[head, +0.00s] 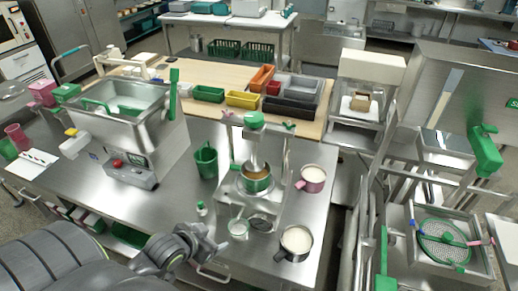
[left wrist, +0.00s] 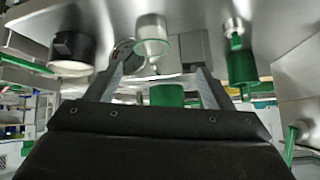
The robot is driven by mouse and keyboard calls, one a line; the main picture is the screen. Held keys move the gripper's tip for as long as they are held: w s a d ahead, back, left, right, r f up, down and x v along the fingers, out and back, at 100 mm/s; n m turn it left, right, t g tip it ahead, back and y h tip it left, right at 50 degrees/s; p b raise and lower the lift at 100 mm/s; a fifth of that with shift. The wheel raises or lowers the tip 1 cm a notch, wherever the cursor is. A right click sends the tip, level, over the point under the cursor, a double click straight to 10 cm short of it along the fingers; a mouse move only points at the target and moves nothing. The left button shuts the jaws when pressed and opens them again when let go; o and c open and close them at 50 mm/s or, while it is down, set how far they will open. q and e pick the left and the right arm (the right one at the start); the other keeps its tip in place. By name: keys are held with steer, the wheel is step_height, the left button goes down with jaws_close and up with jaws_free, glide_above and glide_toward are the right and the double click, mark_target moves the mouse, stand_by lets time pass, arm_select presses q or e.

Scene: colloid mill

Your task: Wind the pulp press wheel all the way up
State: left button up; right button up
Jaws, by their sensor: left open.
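The pulp press appears to be the steel machine (head: 256,202) in the middle of the head view. On its top is a green hub (head: 254,119) with short arms to both sides, apparently the wheel. Below it sits a green-banded pot (head: 256,184) with brown contents. My left gripper (head: 214,243) is open and empty, low at the bench's front edge, in front of and well below the wheel. Its two fingers (left wrist: 160,88) show in the left wrist view, which looks upside down. A green part (left wrist: 167,95) shows beyond and between them; I cannot tell which. My right gripper is out of view.
A clear beaker (head: 238,229), a small green-capped bottle (head: 201,208) and a dark pot of white liquid (head: 295,241) stand near the bench front. A pink mug (head: 312,178) is right of the press, a green jug (head: 205,161) left. Coloured bins (head: 243,99) lie behind.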

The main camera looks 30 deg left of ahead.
arm_select(q)
steer(key=w+a+r+m+t+h, duration=0.25)
steer(key=w+r+t, duration=0.25)
steer(key=w+r, duration=0.45)
steer(key=t+h+p, duration=0.1)
steer(key=t+h, duration=0.2)
steer(key=t, duration=0.1)
glide_toward(259, 114)
steer(key=b+x, duration=0.8)
steer(key=b, duration=0.5)
steer(key=shift+f+b, duration=0.2)
steer(key=shift+b, duration=0.1)
steer(key=shift+b+x, duration=0.45)
steer(key=shift+x, duration=0.5)
steer(key=shift+r, duration=0.1)
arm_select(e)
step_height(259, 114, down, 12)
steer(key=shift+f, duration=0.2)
arm_select(q)
steer(key=c, duration=1)
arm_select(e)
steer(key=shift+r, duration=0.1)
